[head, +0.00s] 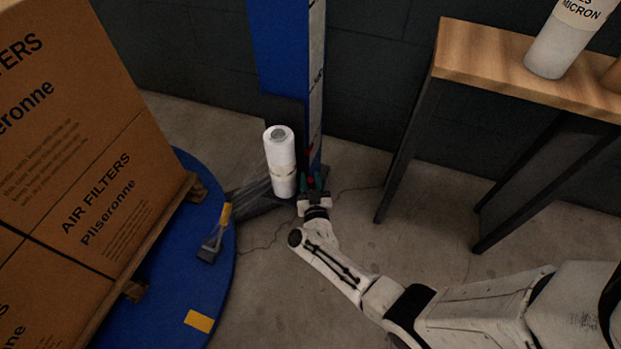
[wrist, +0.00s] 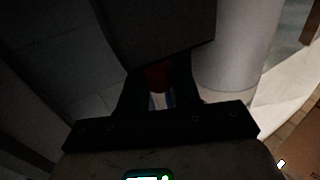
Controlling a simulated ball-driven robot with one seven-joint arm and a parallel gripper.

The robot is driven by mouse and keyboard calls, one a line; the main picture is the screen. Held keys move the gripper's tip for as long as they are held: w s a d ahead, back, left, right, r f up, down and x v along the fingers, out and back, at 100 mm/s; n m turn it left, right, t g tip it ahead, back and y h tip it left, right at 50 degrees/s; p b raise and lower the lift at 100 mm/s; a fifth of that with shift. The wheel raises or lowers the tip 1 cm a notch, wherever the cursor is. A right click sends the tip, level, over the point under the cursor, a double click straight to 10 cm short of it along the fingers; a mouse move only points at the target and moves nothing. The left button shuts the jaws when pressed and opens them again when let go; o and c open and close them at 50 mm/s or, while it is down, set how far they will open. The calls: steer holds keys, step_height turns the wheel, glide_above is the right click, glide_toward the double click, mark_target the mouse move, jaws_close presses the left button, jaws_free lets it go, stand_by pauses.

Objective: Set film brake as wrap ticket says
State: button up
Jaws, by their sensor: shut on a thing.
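My gripper (head: 311,184) is at the film carriage low on the blue mast (head: 283,50), just right of the white film roll (head: 280,150). Its fingers are closed around a small red part, likely the brake knob (head: 310,181). In the wrist view the red part (wrist: 158,77) shows between the dark fingers (wrist: 158,92), under a dark block (wrist: 160,35) that hides its upper side. The film roll (wrist: 235,50) stands close on the right there. The knob's setting cannot be read. I cannot make out a wrap ticket.
Clear film runs from the roll to a clamp (head: 210,248) on the blue turntable (head: 200,290). Boxed air filters (head: 95,190) stand on a wooden pallet (head: 165,235) at left. A wooden bench (head: 490,60) with a labelled white roll (head: 558,45) is at right. Floor between is clear.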

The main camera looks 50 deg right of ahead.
steer(key=m+g+h, duration=0.2)
steer(key=m+g+h+b, duration=0.1)
steer(key=m+g, duration=0.1)
steer(key=g, duration=0.1)
steer(key=shift+a+f+h, duration=0.1)
steer(key=shift+f+h, duration=0.05)
steer(key=shift+h, duration=0.25)
steer(key=shift+m+g+h+b, duration=0.9)
steer(key=shift+m+g, duration=0.6)
steer(key=shift+g, duration=0.7)
steer(key=o, duration=0.9)
steer(key=p+v, duration=0.1)
steer(key=v, duration=0.9)
steer(key=shift+a, duration=0.35)
